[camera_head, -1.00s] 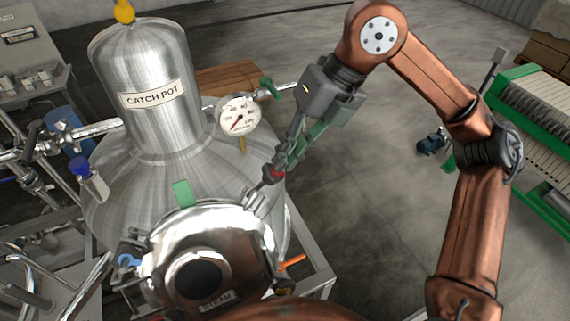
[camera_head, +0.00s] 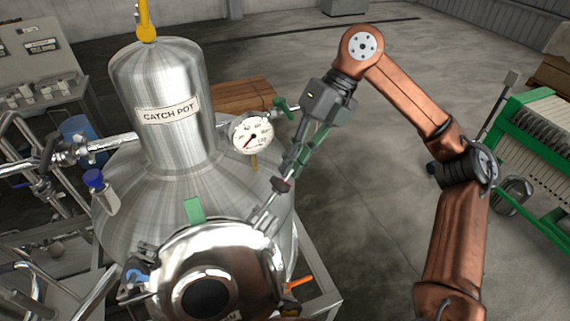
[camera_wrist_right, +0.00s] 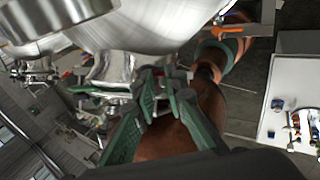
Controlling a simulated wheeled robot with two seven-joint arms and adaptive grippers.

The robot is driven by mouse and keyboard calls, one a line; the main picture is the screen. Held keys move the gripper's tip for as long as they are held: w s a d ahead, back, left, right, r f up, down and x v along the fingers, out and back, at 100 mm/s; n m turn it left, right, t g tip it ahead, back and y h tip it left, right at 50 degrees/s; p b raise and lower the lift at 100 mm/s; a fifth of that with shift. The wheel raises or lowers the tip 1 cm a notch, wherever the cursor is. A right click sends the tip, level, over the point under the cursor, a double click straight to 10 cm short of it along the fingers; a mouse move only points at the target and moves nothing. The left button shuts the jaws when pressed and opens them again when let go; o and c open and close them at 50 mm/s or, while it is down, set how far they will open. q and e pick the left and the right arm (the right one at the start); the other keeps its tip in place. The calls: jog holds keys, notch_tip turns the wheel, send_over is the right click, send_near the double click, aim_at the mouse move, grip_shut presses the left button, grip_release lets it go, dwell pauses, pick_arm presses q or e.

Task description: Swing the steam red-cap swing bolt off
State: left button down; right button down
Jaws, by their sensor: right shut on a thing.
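The steam vessel's round metal cover (camera_head: 178,268) is at the bottom of the head view, its dark port facing me and its label mostly cut off. The red-cap swing bolt (camera_head: 266,208) is at the cover's upper right edge, slanting up and right. Its red cap (camera_head: 280,185) is at my right gripper's fingertips. My right gripper (camera_head: 285,178) is shut on the cap end. My left gripper is not in view.
The catch pot (camera_head: 160,75) stands behind the cover. A pressure gauge (camera_head: 251,132) and a green valve handle (camera_head: 284,105) are close left of my right gripper. An orange handle (camera_head: 298,282) is at the lower right. Open floor (camera_head: 370,190) lies to the right.

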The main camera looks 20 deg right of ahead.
jog(key=shift+d+f, duration=0.1)
jog(key=shift+f, duration=0.45)
jog(key=c, duration=2.1)
grip_release()
jog(key=shift+r, duration=0.1)
jog(key=v, duration=1.2)
jog(key=shift+r, duration=0.15)
jog(key=shift+c, duration=0.3)
